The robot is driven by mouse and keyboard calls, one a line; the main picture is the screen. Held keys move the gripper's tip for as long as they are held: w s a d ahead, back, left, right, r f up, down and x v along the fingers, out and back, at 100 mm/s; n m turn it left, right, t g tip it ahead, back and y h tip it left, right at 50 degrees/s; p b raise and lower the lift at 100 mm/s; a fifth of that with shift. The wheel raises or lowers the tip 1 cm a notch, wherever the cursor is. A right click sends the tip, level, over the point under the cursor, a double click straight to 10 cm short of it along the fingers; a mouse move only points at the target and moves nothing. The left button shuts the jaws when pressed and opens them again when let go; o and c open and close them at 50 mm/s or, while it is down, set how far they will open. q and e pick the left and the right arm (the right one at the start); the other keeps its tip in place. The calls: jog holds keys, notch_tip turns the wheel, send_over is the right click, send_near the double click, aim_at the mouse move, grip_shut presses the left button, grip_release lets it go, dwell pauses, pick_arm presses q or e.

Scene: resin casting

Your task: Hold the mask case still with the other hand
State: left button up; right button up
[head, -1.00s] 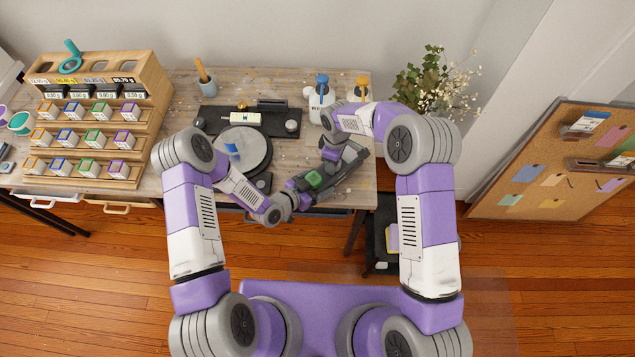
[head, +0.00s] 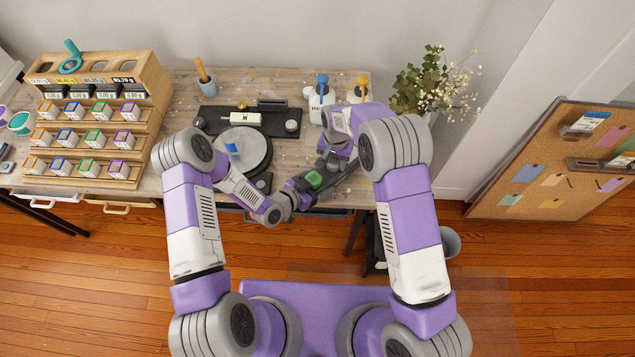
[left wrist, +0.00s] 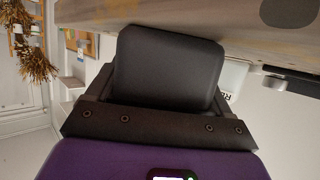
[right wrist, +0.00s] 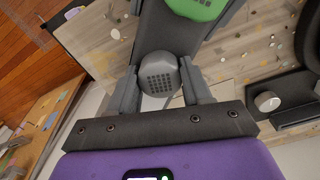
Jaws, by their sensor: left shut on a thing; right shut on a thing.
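The dark grey mask case (left wrist: 168,68) fills the middle of the left wrist view. My left gripper (head: 292,198) is shut on it near the front edge of the bench. A green patch (head: 314,180) lies on the dark body between my two grippers; it also shows in the right wrist view (right wrist: 195,8). My right gripper (head: 328,163) is just beyond it, above the bench. In the right wrist view its fingers are shut on a light grey rounded piece with small holes (right wrist: 158,75) at the end of the dark body. My arms partly hide the case in the head view.
A black scale-like unit (head: 270,121) and bottles (head: 319,98) stand behind. A rack of small boxes (head: 95,115) is at far left. A plant (head: 430,85) stands at right.

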aim_at(334, 161)
jog(key=o, duration=0.6)
jog(key=shift+o, duration=0.2)
jog(key=o, duration=0.6)
jog(key=shift+c, duration=0.2)
notch_tip(334, 161, up, 12)
pick_arm(q)
jog(key=o, duration=1.5)
